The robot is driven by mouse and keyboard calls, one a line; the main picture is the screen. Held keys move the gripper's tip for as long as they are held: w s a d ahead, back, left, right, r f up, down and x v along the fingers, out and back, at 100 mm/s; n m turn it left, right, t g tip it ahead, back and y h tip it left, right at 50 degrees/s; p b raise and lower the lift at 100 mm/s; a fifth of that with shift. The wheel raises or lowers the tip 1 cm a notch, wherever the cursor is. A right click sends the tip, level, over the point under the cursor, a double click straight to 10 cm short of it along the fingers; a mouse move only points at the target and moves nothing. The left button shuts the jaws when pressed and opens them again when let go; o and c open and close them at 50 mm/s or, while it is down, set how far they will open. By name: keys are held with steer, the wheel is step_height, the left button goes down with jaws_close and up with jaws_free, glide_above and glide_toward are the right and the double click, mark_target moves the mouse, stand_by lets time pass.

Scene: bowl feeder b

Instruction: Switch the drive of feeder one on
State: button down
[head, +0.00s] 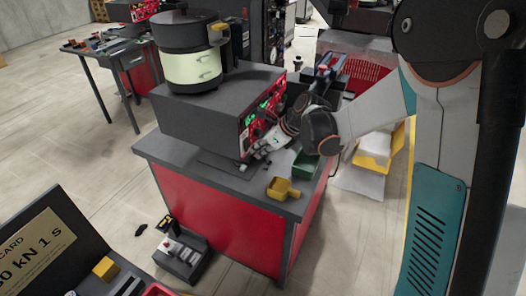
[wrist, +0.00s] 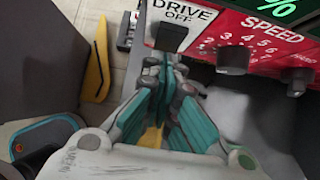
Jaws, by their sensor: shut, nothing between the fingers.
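A feeder with a dark, pale-banded bowl (head: 192,68) stands on a grey housing (head: 200,112) on a red bench. The housing's red control panel (head: 246,142) faces my arm. In the wrist view the panel has a white label (wrist: 185,13) reading DRIVE and OFF, with a black switch (wrist: 168,38) at its lower left. A SPEED knob (wrist: 233,58) is to its right. My gripper (wrist: 165,68) is shut and empty, its tips just below the switch; I cannot tell whether they touch it. In the head view my gripper (head: 252,158) is at the panel's lower part.
A yellow scoop (head: 283,188) and a green bin (head: 304,166) sit near the bench's front right corner. A second knob (wrist: 298,80) is at the panel's right. A grey box with a lever (head: 181,252) stands on the floor. The floor left of the bench is mostly clear.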

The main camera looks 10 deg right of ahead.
steer(key=shift+w+a+f, duration=0.2)
steer(key=shift+a, duration=0.1)
steer(key=shift+r, duration=0.15)
steer(key=shift+r+p, duration=0.4)
steer(key=shift+r, duration=0.3)
steer(key=shift+d, duration=0.1)
